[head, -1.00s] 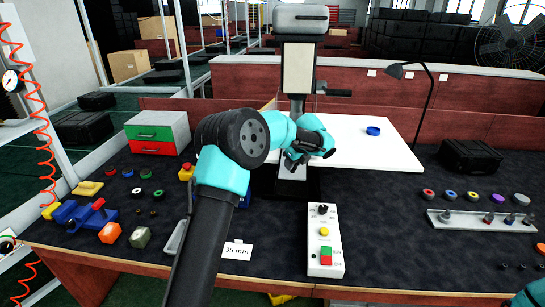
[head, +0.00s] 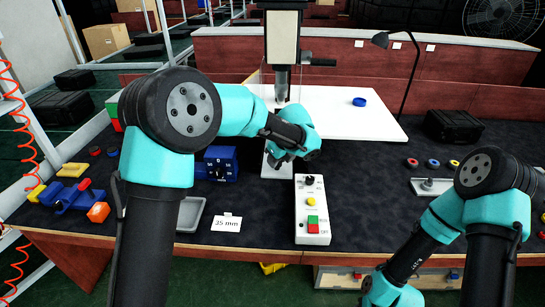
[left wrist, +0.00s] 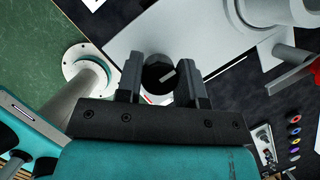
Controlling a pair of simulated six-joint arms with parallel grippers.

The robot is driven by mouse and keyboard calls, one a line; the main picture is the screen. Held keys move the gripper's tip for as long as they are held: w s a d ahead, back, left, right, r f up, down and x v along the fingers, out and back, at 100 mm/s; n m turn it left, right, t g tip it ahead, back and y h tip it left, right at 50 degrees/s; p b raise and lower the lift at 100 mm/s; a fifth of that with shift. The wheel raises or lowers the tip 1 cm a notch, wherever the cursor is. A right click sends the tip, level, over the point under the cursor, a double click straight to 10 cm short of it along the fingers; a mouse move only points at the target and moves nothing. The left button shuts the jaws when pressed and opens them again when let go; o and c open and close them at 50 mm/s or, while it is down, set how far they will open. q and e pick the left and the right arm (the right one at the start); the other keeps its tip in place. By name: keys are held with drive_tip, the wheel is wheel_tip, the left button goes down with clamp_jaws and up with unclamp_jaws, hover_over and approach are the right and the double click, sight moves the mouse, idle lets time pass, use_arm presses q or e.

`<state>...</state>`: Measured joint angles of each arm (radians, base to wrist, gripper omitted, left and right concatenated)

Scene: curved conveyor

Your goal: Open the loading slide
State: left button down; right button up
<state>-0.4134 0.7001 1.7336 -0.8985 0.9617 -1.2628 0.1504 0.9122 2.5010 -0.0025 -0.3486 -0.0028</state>
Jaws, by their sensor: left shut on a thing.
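My left gripper (head: 286,158) is low at the front of the pale machine stand in the head view. In the head view my gripper and wrist hide this knob. A light grey surface (left wrist: 190,30) lies around and beyond the knob in the wrist view. I cannot tell which part is the loading slide. My right arm is at the lower right of the head view; its gripper is out of the picture.
A white control box (head: 312,212) with a black knob and coloured buttons stands just in front of my left gripper. A blue dial box (head: 219,164), a grey tray (head: 190,214) and a "35 mm" card (head: 227,223) are left. A white board (head: 350,110) carries a blue ring (head: 359,102).

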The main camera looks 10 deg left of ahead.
use_arm(q)
drive_tip(key=c, duration=0.7)
unclamp_jaws()
drive_tip(key=shift+c, duration=0.2)
drive_tip(key=v, duration=1.7)
drive_tip(key=shift+r, duration=0.2)
drive_tip(key=shift+d+f, duration=0.1)
